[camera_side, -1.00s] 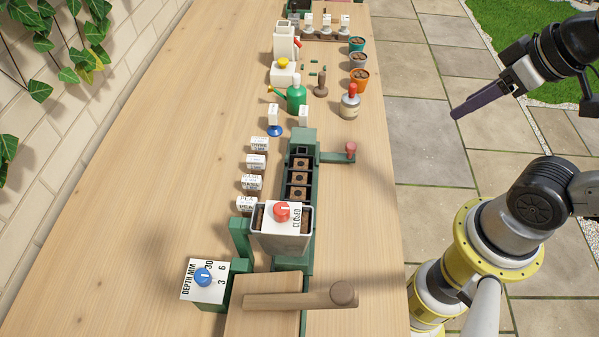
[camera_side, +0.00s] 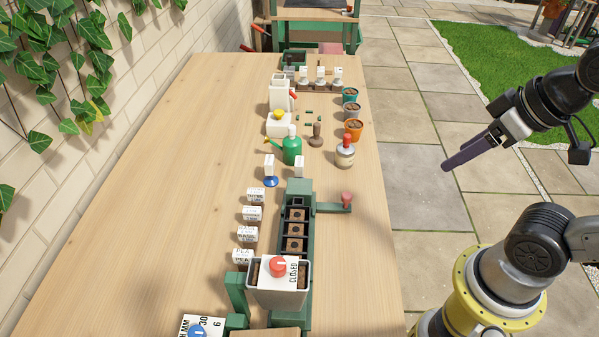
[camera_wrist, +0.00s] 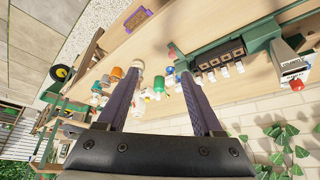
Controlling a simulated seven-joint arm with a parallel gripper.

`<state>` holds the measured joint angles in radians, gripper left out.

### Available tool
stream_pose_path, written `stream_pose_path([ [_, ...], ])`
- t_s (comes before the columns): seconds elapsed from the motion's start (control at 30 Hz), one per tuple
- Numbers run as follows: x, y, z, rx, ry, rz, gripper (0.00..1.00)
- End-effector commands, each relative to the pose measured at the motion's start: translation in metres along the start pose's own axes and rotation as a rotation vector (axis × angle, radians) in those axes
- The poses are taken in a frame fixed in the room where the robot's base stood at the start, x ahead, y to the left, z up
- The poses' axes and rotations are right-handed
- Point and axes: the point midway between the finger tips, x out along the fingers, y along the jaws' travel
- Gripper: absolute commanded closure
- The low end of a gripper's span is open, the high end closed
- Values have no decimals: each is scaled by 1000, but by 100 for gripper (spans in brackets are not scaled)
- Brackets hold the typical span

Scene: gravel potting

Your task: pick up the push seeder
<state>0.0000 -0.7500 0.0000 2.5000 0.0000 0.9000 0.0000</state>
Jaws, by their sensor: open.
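A squat cream container with a dark band and red top (camera_side: 345,150), which looks like the push seeder, stands upright near the bench's right edge. It is just in front of the orange pot. My gripper (camera_side: 447,165) is open and empty, off to its right beyond the bench edge and apart from it. In the wrist view my two dark fingers (camera_wrist: 158,78) are spread wide with nothing held between them. A cream thing (camera_wrist: 137,67) by the left fingertip may be the seeder, partly covered by that finger.
A brown wooden tool (camera_side: 315,136) and green watering can (camera_side: 292,150) stand left of the seeder. Orange (camera_side: 354,130), grey and teal pots line up behind it. A green seed-tray machine (camera_side: 298,195) with a side arm (camera_side: 333,207) is in front. Bare wood lies far left.

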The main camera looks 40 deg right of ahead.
Motion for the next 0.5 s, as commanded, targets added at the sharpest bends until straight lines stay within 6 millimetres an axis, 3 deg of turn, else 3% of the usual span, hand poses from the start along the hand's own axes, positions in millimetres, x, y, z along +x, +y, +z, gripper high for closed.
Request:
stream_pose_path([
  [0.1,0,0,0,0,0,0,15],
  [0.37,0,0,0,-6,0,0,15],
  [0.5,-6,0,-4,-88,0,0,15],
])
